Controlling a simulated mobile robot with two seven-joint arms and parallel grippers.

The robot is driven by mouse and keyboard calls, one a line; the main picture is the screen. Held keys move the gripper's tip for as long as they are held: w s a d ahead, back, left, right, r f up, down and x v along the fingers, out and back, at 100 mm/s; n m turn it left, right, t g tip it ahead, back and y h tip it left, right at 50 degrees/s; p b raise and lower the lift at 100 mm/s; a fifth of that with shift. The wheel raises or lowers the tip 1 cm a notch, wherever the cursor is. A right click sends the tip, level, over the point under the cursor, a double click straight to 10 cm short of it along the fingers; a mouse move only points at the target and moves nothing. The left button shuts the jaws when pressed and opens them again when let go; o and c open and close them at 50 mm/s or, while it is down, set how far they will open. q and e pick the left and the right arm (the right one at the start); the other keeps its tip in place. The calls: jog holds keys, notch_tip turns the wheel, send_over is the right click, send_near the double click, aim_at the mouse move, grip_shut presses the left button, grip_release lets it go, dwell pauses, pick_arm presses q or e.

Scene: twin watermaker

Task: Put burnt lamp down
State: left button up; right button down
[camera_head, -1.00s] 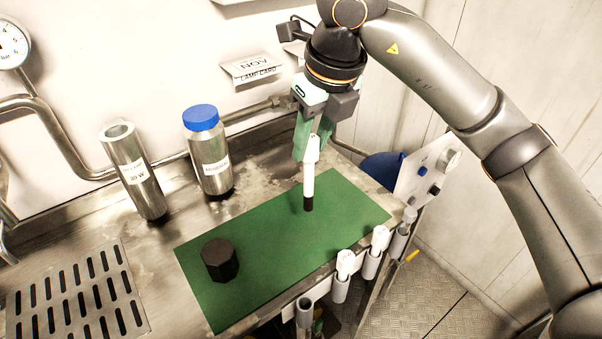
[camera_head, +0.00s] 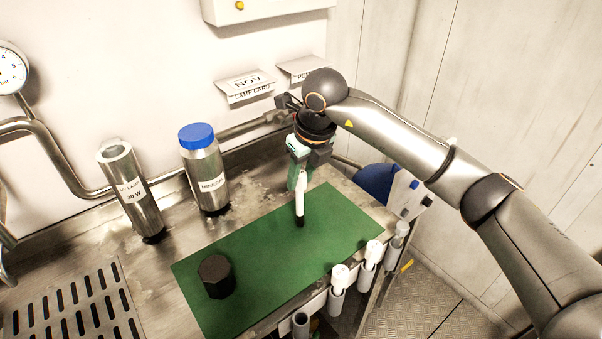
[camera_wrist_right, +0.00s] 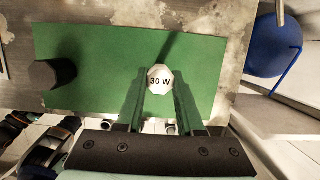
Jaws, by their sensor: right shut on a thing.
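My right gripper (camera_head: 299,180) is shut on the burnt lamp (camera_head: 299,203), a slim white tube with a black lower end. The lamp hangs upright over the green mat (camera_head: 245,245), right of the mat's middle. I cannot tell whether its tip touches the mat. In the right wrist view the lamp's white top (camera_wrist_right: 160,79), marked "30 W", sits between the two green fingers (camera_wrist_right: 160,100). A black faceted cap (camera_head: 216,276) stands on the mat's left part and also shows in the wrist view (camera_wrist_right: 52,74). My left gripper is not in view.
A steel "UV lamp 30 W" cylinder (camera_head: 131,190) and a blue-capped bottle (camera_head: 207,172) stand behind the mat. Several holder tubes line the front edge; white lamps (camera_head: 339,276) sit in some, and the leftmost tube (camera_head: 301,324) looks empty. A slotted drain (camera_head: 80,310) lies left.

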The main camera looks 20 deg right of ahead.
jog(key=shift+f, duration=0.15)
jog(key=c, duration=0.5)
grip_release()
jog(key=b+v, duration=0.1)
jog(key=v, duration=1.1)
jog(key=shift+r, duration=0.3)
